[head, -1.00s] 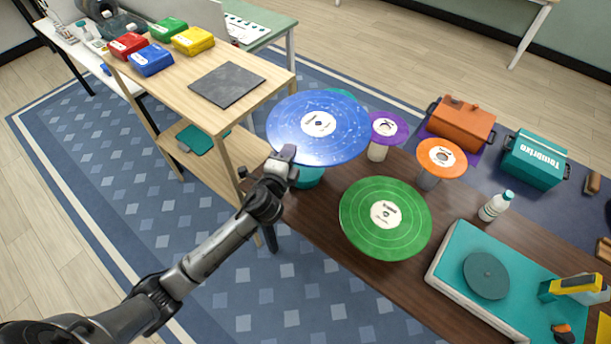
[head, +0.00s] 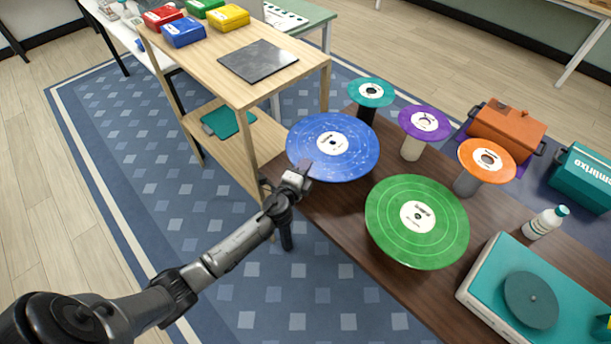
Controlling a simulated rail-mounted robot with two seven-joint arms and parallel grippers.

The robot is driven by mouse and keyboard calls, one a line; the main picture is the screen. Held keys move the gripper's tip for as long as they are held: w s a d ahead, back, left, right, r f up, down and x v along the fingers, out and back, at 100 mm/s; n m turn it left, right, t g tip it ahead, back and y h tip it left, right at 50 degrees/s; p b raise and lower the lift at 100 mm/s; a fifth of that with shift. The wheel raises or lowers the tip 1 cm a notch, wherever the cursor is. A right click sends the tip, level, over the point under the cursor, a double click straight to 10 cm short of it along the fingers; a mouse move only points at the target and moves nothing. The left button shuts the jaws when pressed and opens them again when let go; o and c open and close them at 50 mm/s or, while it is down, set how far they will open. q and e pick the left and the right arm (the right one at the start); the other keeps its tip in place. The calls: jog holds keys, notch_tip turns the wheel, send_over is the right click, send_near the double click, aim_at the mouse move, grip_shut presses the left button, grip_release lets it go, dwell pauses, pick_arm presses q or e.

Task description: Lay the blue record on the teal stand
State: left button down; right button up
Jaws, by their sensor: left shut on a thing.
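The blue record (head: 350,158) is a large speckled disc with a white label, lying about level above the left end of the dark table. My left gripper (head: 303,172) is shut on its near left edge. The teal stand does not show now; the record covers the spot where a teal stand top showed earlier. I cannot tell whether the record touches it. My right gripper is not in view.
A large green record (head: 440,238) lies close on the right. Small teal (head: 371,84), purple (head: 425,113) and orange (head: 487,174) discs stand behind on posts. A bottle (head: 545,222) and turntable (head: 489,292) are at right. A wooden shelf (head: 215,75) stands left.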

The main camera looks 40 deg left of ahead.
pick_arm(q)
jog(key=shift+f+b, duration=0.9)
jog(key=shift+f, duration=0.95)
jog(key=c, duration=1.3)
grip_release()
jog(key=shift+o, duration=0.2)
